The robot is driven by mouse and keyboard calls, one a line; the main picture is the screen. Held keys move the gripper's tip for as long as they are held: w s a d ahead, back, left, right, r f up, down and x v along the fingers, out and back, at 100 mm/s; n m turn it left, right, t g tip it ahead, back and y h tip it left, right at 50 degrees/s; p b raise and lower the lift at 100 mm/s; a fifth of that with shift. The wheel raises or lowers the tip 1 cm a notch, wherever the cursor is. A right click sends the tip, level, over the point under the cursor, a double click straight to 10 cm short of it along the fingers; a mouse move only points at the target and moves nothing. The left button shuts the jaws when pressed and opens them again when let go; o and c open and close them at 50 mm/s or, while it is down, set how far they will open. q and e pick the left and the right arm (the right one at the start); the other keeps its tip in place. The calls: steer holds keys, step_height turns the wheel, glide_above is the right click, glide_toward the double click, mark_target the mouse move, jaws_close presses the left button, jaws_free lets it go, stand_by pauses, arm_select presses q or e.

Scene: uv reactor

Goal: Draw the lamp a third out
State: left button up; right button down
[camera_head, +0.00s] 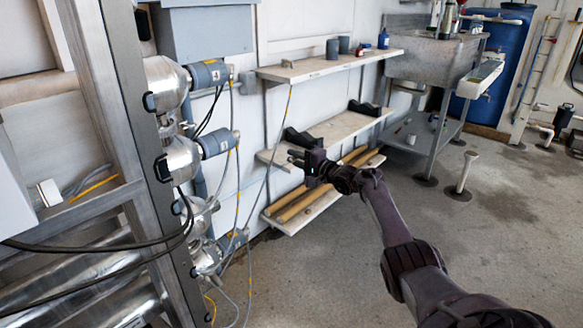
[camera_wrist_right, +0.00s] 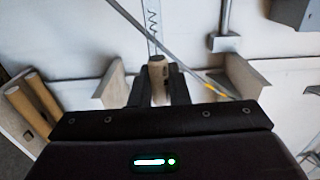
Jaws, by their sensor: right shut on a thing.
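My right gripper (camera_head: 298,160) is in front of the middle shelf, at its left end. In the right wrist view its fingers (camera_wrist_right: 159,88) are closed around a short tan, cylindrical end piece (camera_wrist_right: 158,67). A thin clear tube with a zigzag wire inside (camera_wrist_right: 152,22) runs up from this piece; it looks like the lamp. I cannot make out this tube in the head view. The reactor's steel chambers (camera_head: 180,158) with grey end caps (camera_head: 215,144) stand to the left, apart from the gripper. My left gripper is not in view.
The middle shelf (camera_head: 345,128) carries dark cradles (camera_head: 366,107). Tan tubes (camera_head: 320,190) lie on the lower shelf. Cups and bottles stand on the upper shelf (camera_head: 318,66). A steel sink (camera_head: 430,55) stands behind right; the floor (camera_head: 350,270) is open.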

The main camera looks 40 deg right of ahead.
steer(key=shift+d, duration=0.15)
steer(key=c, duration=1.3)
jaws_free()
steer(key=shift+s, duration=0.1)
steer(key=shift+s+p, duration=0.2)
steer(key=shift+p, duration=0.1)
steer(key=s+d+p, duration=0.1)
steer(key=s+p, duration=0.3)
steer(key=s, duration=0.3)
steer(key=shift+s, duration=0.15)
